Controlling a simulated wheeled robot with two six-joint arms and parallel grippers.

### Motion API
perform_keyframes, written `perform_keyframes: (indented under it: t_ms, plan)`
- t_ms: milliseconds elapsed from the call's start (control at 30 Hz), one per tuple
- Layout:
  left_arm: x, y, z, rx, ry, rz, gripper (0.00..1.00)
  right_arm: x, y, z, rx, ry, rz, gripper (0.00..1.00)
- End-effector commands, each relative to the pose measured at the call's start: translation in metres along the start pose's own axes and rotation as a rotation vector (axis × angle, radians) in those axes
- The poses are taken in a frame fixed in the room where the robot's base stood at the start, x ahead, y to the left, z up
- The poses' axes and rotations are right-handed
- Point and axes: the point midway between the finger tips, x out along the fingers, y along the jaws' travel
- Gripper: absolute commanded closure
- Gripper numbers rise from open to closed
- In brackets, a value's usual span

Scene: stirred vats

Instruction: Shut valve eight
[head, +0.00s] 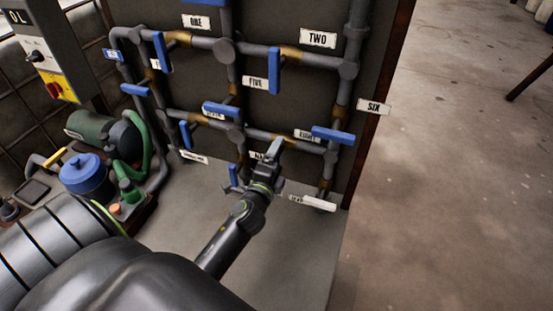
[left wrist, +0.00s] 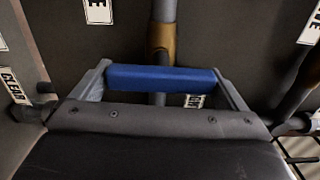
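My left gripper (head: 262,168) reaches up to the pipe panel, just under the label EIGHT (head: 306,135). It hides valve eight's handle in the head view. In the left wrist view a blue handle (left wrist: 162,79) lies lengthwise between the fingers of my left gripper (left wrist: 162,74), which are wide apart, one near each end. I cannot tell whether they touch it. The handle lies across the pipe (left wrist: 164,10) and its brass body (left wrist: 161,42) behind it. A label beside the handle is partly hidden. My right gripper is not in view.
Blue handles of valves two (head: 274,70), five (head: 222,111) and six (head: 333,135) stick out nearby. A small blue handle (head: 233,175) is just left of my gripper. A pump (head: 90,132) and control box (head: 42,55) stand left.

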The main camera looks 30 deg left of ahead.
Motion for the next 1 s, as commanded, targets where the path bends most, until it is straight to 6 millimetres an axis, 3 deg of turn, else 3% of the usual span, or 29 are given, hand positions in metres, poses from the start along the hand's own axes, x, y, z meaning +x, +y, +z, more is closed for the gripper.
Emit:
perform_keyframes:
  t_ms: [267,433,1000]
  plan:
    - [-0.001,0.000,0.000,-0.003,0.000,0.000,0.00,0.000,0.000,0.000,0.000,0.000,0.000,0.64]
    - [-0.015,0.001,0.000,-0.005,0.000,0.002,0.00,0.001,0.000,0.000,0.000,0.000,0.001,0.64]
    - [-0.128,0.002,0.000,-0.004,-0.003,0.005,0.00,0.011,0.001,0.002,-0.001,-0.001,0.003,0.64]
